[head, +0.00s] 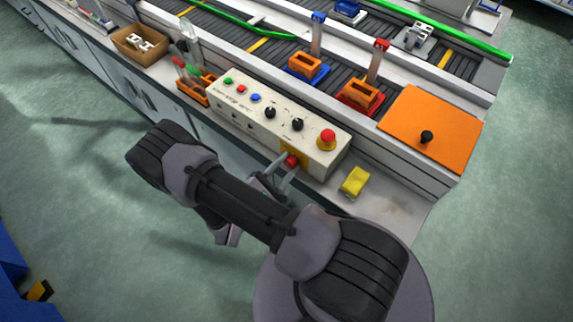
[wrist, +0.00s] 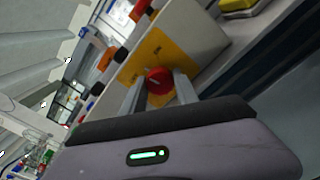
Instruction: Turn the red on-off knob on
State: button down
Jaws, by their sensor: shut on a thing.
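The red on-off knob (head: 291,160) sits on a yellow plate (head: 302,152) on the front face of the beige control box (head: 262,113). My gripper (head: 281,166) reaches up to that face from the front. In the wrist view the red knob (wrist: 159,80) is between the two fingers of my gripper (wrist: 160,88), which are shut on it. The yellow plate (wrist: 157,50) shows behind the knob. A pale mark shows on the knob's face. Its exact turn angle is hard to read.
The box top carries small buttons, black knobs (head: 297,124) and a red mushroom button (head: 327,139). A yellow block (head: 355,181) lies on the bench right of the box. An orange tool holder (head: 195,88) stands left of it. A conveyor (head: 268,46) runs behind.

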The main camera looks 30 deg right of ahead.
jog(key=m, duration=0.5)
jog(key=shift+m, duration=0.3)
jog(key=m, duration=0.4)
jog(key=shift+m, duration=0.7)
jog(key=c, duration=0.9)
grip_release()
jog(key=p+v, duration=0.2)
jog(key=v, duration=1.5)
jog(key=shift+s+a, duration=0.1)
jog(key=shift+a, duration=0.15)
